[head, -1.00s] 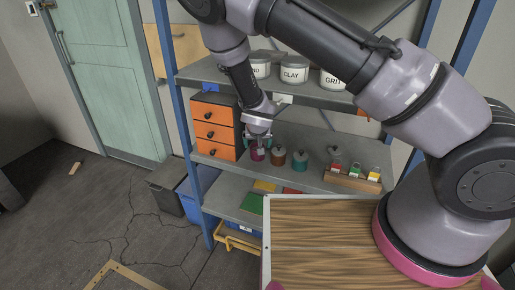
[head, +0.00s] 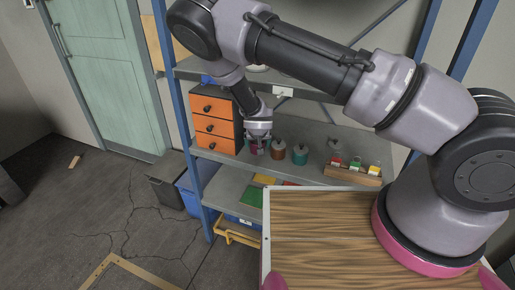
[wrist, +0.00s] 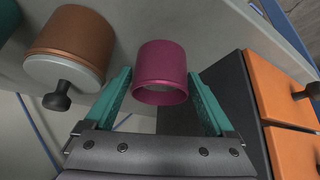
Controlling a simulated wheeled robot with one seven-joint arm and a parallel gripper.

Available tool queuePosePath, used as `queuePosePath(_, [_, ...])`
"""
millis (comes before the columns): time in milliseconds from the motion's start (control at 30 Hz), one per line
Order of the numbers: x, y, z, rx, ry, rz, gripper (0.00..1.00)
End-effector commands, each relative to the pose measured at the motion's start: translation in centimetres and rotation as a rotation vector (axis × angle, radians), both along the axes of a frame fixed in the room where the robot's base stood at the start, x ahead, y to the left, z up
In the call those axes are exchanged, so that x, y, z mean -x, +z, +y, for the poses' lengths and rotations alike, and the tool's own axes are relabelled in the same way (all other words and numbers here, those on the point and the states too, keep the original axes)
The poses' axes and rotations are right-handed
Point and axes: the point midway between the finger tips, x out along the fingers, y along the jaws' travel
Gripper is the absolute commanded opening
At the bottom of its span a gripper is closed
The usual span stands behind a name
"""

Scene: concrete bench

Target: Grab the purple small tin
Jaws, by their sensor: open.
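The purple small tin (wrist: 160,66) stands on the middle shelf between the orange drawers and a brown tin. In the head view the purple tin (head: 257,149) is partly hidden by my gripper (head: 257,140), which is over it. In the wrist view my gripper (wrist: 160,80) is open, with one teal finger on each side of the tin. A gap shows on both sides near the fingertips. I cannot tell whether either finger touches it.
The brown tin (wrist: 70,45), with a black knob, is close to one finger. The orange drawer unit (head: 215,125) is close on the other side. A teal tin (head: 300,154) and a wooden rack (head: 352,176) stand further right. The upper shelf (head: 300,92) is above.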

Motion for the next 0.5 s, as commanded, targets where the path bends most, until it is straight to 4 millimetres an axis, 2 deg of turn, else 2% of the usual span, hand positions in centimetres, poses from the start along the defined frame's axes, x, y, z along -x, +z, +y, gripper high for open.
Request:
queuePosePath(33, [0.01, 0.01, 0.00, 0.000, 0.000, 0.000, 0.81])
queuePosePath(167, [0.02, 0.01, 0.00, 0.000, 0.000, 0.000, 0.32])
queuePosePath(200, [0.01, 0.02, 0.00, 0.000, 0.000, 0.000, 0.16])
queuePosePath(233, [0.02, 0.02, 0.00, 0.000, 0.000, 0.000, 0.06])
queuePosePath(500, [-0.01, 0.16, 0.01, -0.001, -0.001, 0.000, 0.06])
